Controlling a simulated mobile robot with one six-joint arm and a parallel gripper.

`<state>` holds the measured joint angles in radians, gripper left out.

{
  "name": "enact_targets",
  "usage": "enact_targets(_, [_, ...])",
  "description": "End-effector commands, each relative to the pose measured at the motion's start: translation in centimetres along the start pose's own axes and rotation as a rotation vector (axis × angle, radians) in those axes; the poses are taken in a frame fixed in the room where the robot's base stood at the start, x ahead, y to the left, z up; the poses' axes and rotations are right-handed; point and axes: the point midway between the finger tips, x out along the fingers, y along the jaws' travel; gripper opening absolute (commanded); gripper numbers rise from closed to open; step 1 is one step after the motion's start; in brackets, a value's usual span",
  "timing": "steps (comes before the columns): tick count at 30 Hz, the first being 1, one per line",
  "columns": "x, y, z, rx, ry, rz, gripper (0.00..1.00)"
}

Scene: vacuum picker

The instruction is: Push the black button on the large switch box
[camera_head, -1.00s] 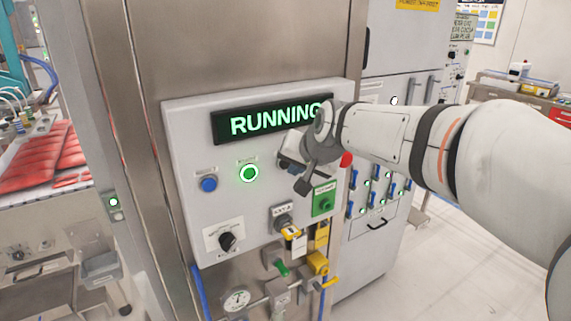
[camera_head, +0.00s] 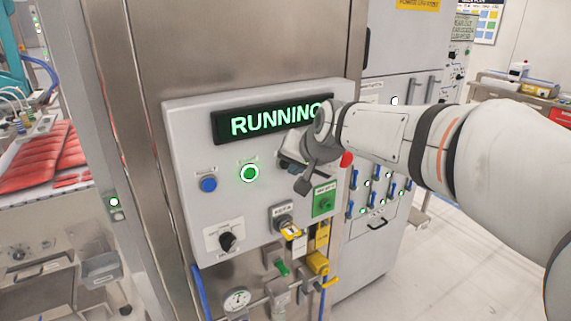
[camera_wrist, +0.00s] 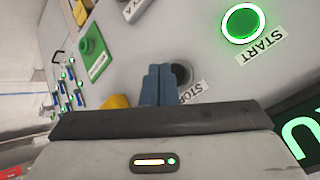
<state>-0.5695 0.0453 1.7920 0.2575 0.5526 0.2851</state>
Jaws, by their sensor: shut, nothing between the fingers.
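The large grey switch box (camera_head: 185,130) is mounted on a steel cabinet and shows a lit RUNNING display (camera_head: 268,122). In the wrist view, the black button (camera_wrist: 182,73) is partly hidden by my blue fingers and has a STOP label (camera_wrist: 192,92) beside it. My gripper (camera_wrist: 158,72) is shut and empty, its fingertips overlapping the button's edge in that view. I cannot tell whether they touch. In the head view, my gripper (camera_head: 303,186) is in front of the box below the display, and the button is hidden behind it.
A lit green START button (camera_wrist: 242,22) and a blue button (camera_head: 208,184) are on the same panel. A black rotary knob (camera_head: 228,241), a key switch (camera_head: 283,220) and a green square switch (camera_head: 324,201) sit lower. Yellow valves (camera_head: 317,263) stick out below.

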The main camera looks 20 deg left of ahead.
Motion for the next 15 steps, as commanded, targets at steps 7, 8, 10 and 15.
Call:
enact_targets(7, [0.49,-0.38,-0.3,-0.001,-0.001,0.0,0.0])
enact_targets(8, [0.49,-0.38,-0.3,-0.001,-0.001,0.0,0.0])
enact_targets(10, [0.47,-0.37,-0.3,0.0,0.0,0.0,0.0])
enact_targets(15, [0.47,-0.37,-0.32,0.0,0.0,0.0,0.0])
